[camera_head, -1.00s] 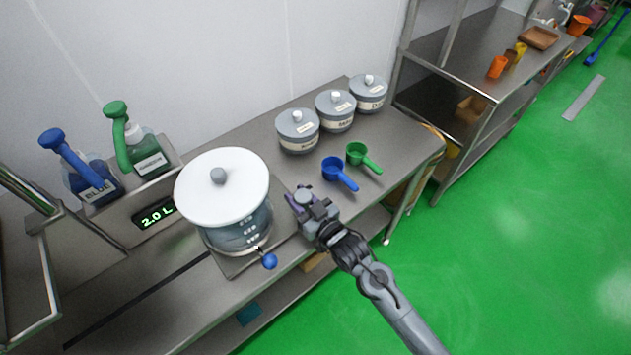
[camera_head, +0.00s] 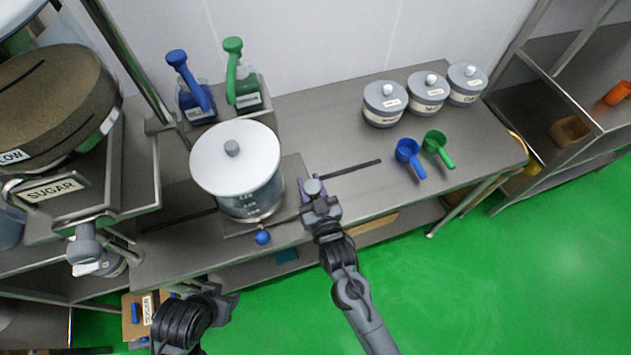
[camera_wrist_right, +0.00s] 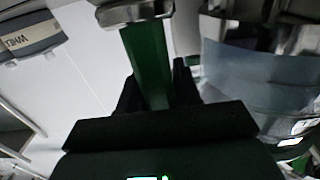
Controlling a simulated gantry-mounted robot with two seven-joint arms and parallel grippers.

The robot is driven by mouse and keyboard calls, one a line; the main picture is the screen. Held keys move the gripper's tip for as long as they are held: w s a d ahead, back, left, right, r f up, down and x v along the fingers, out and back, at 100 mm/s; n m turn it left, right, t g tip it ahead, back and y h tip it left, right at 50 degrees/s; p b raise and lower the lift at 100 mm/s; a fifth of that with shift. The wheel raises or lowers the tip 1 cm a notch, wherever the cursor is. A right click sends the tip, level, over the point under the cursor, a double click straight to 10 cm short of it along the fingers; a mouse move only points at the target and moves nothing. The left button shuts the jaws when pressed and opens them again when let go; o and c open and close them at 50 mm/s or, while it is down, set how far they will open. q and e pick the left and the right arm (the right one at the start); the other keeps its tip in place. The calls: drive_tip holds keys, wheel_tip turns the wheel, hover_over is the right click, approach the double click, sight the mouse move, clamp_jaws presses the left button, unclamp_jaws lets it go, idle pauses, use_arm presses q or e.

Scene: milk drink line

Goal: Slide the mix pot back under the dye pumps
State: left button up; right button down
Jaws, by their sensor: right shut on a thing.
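The mix pot (camera_head: 250,195) is a clear vessel with a white lid and grey knob, upright on a grey sled plate (camera_head: 292,170) over a dark slot in the counter. It stands in front of the blue dye pump (camera_head: 197,98) and green dye pump (camera_head: 245,85). My right gripper (camera_head: 315,196) is at the plate's right side, shut on a capped post that looks green in the right wrist view (camera_wrist_right: 148,65). The pot also shows there (camera_wrist_right: 255,75), beside the fingers. My left gripper (camera_head: 222,298) is low in front of the counter; its jaws are unclear.
Several lidded canisters (camera_head: 384,106) stand at the back right, with a blue scoop (camera_head: 408,152) and a green scoop (camera_head: 436,146) before them. A sugar hopper (camera_head: 50,105) is at the left. A blue knob (camera_head: 263,237) sticks out in front of the pot.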

drive_tip(key=shift+r, duration=0.1)
drive_tip(key=c, duration=0.9)
unclamp_jaws()
drive_tip(key=shift+s+d, duration=0.1)
drive_tip(key=shift+s+d, duration=0.1)
drive_tip(key=shift+s, duration=0.1)
drive_tip(key=v, duration=1)
drive_tip(key=shift+s+p, duration=0.1)
drive_tip(key=shift+p, duration=0.3)
